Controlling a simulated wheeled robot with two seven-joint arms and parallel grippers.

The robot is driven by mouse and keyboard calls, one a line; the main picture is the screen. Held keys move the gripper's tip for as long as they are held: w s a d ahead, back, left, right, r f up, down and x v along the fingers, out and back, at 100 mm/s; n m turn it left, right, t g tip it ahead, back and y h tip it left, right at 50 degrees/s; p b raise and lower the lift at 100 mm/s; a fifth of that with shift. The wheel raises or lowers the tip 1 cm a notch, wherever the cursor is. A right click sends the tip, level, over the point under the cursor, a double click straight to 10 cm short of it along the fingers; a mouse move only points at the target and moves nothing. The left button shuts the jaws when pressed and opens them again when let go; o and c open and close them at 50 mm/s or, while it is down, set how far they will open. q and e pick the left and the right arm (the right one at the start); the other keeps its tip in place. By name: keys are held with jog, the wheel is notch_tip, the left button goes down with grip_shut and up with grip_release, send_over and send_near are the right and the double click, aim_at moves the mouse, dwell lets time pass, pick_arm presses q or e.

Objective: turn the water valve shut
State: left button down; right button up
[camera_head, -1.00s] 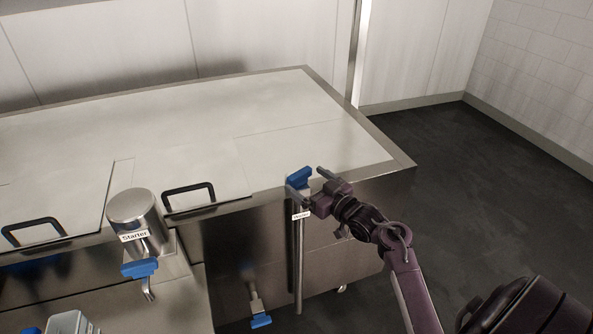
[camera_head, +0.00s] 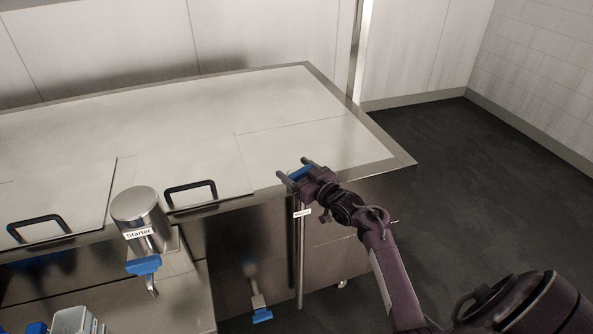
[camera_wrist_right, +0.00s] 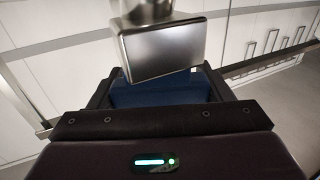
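The valve has a blue handle (camera_head: 299,174) on top of an upright metal pipe (camera_head: 300,255) at the vat's front right corner. A small white label (camera_head: 302,213) hangs on the pipe; its text is too small to read. My right gripper (camera_head: 294,170) is at the handle, its two fingers wide apart with the blue handle between them. In the right wrist view the handle (camera_wrist_right: 160,92) spans the space between the fingers, with the metal valve body (camera_wrist_right: 165,48) beyond. I cannot tell whether the fingers touch it. My left gripper is not in view.
The steel vat (camera_head: 350,120) has flat lids with black handles (camera_head: 190,194). A metal "Starter" canister (camera_head: 140,210) with a blue tap (camera_head: 144,265) stands at the left. Another blue-handled tap (camera_head: 261,315) is low on the front. The dark floor at right is clear.

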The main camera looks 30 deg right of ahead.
jog(key=shift+c, duration=0.8)
jog(key=shift+r+m+h+p, duration=0.1)
jog(key=shift+m+h+p, duration=0.3)
jog(key=shift+m+h, duration=0.6)
jog(key=shift+h, duration=0.6)
jog(key=shift+d+m+h, duration=0.2)
jog(key=shift+m+h, duration=0.4)
jog(key=shift+h, duration=0.35)
jog(key=shift+d+m+h, duration=0.15)
jog(key=shift+m+h, duration=0.45)
jog(key=shift+h, duration=0.35)
jog(key=o, duration=1)
jog(key=shift+s, duration=0.1)
